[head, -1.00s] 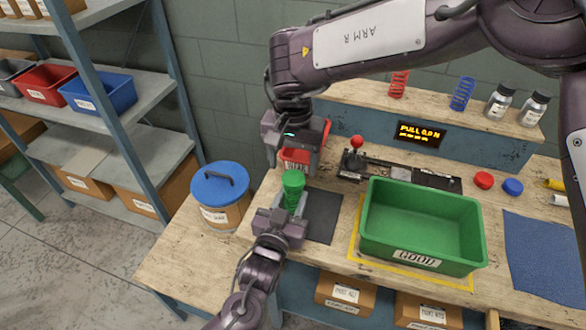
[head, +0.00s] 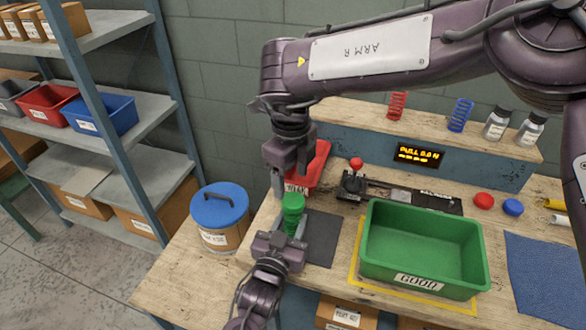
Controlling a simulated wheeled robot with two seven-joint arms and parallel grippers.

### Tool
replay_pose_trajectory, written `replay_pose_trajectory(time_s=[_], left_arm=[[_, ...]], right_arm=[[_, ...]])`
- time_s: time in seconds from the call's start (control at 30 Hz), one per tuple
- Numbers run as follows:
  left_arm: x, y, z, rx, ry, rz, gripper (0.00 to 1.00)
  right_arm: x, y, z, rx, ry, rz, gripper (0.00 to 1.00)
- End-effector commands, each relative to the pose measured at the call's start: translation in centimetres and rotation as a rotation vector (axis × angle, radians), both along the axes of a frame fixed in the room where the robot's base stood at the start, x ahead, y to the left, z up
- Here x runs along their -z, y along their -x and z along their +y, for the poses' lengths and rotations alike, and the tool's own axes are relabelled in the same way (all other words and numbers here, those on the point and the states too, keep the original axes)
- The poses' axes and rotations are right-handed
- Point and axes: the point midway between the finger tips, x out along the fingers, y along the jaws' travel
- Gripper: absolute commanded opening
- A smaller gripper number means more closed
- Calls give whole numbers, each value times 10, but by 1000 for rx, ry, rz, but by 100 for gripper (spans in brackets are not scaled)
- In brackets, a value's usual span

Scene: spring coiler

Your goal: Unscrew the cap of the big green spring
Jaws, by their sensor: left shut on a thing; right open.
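The big green spring (head: 294,222) stands upright at the left end of the bench, with its green cap (head: 293,200) on top. My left gripper (head: 288,240) is shut on the lower part of the spring, from the front. My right gripper (head: 290,182) hangs open, pointing down just above and around the top of the cap. One of its fingers shows to the left of the cap. The other finger is partly hidden, and I cannot tell whether either touches the cap.
A red bin (head: 318,166) stands right behind my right gripper. A dark mat (head: 322,240) lies right of the spring. The green GOOD bin (head: 420,285) is further right. A blue-lidded drum (head: 219,228) stands to the left. A red-knobbed lever (head: 355,164) is behind the mat.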

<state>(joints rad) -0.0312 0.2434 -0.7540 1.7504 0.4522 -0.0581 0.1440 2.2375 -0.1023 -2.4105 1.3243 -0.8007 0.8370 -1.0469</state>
Motion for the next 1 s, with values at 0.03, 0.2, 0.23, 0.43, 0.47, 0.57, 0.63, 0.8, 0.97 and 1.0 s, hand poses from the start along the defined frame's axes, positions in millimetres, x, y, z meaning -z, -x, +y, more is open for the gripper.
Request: replay_pose_trajectory(time_s=[0.03, 0.2, 0.23, 0.43, 0.47, 0.57, 0.63, 0.8, 0.97, 1.0], left_arm=[[-1, 0, 0, 0, 1, -2, 0], [-1, 0, 0, 0, 1, -2, 0], [-1, 0, 0, 0, 1, -2, 0], [-1, 0, 0, 0, 2, -2, 0], [-1, 0, 0, 0, 2, -2, 0], [-1, 0, 0, 0, 2, -2, 0], [-1, 0, 0, 0, 2, -2, 0], [-1, 0, 0, 0, 2, -2, 0], [-1, 0, 0, 0, 2, -2, 0], [-1, 0, 0, 0, 2, -2, 0]], right_arm=[[-1, 0, 0, 115, -3, 1, 64], [-5, 0, 0, 528, -6, 5, 64], [-6, 1, -1, 602, -6, 5, 64], [-11, 1, -2, 1081, -9, 8, 64], [-12, 1, -2, 1148, -9, 9, 64], [-14, 1, -3, 1345, -9, 10, 64], [-15, 2, -3, 1457, -7, 11, 64], [-17, 2, -4, 1623, -6, 11, 64], [-8, 3, -4, 1666, -3, 14, 64], [-3, 3, -4, 1666, -2, 14, 64]])
